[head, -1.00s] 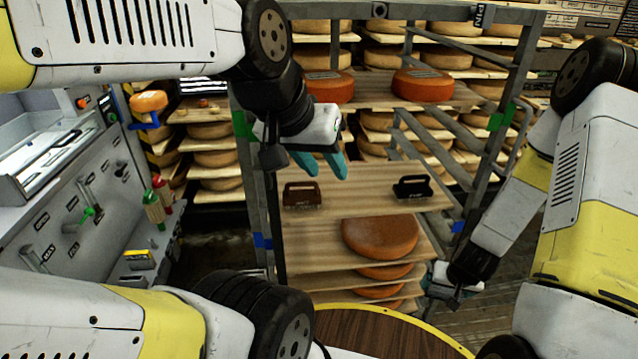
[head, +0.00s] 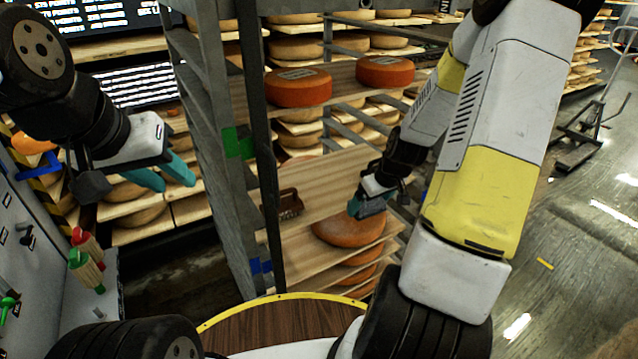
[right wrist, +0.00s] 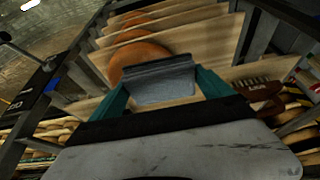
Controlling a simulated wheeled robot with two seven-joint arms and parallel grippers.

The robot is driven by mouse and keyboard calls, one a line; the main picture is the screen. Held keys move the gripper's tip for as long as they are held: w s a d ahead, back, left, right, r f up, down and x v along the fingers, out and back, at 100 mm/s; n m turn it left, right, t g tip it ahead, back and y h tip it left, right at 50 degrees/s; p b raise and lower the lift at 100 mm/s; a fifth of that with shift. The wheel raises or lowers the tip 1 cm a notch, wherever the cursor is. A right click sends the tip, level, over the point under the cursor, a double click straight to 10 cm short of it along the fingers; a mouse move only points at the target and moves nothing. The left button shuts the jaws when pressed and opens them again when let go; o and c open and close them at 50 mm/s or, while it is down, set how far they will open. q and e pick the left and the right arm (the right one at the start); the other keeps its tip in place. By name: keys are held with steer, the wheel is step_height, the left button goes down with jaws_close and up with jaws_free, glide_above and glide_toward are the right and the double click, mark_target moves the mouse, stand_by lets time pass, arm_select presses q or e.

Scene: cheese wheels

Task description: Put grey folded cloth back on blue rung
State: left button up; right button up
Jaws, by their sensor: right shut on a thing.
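My right gripper (head: 360,207) is in front of the rack's lower shelves, near a large orange cheese wheel (head: 335,229). In the right wrist view its teal fingers are shut on the grey folded cloth (right wrist: 160,82), held flat between them. In the head view the cloth is mostly hidden by the gripper. A blue marker (head: 262,267) on the rack's left post is low, near the level of the cheese boards; the right-side one is hidden in the head view. My left gripper (head: 168,178) is open and empty, left of the rack.
Green markers (head: 238,142) sit higher on the rack post. Two red-orange cheeses (head: 298,86) stand on the upper board. A round wooden table (head: 270,325) is in front. Open floor lies right.

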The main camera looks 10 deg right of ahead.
steer(key=shift+s+d+r, duration=0.15)
steer(key=shift+d+r, duration=0.4)
steer(key=shift+d, duration=0.15)
steer(key=shift+r, duration=0.1)
glide_above(330, 195)
steer(key=s, duration=0.2)
steer(key=shift+w+d+f, duration=0.1)
steer(key=shift+d+f, duration=0.1)
steer(key=shift+f, duration=0.55)
steer(key=shift+w+f, duration=0.15)
steer(key=shift+f, duration=1.65)
steer(key=shift+f, duration=0.1)
steer(key=o, duration=1.2)
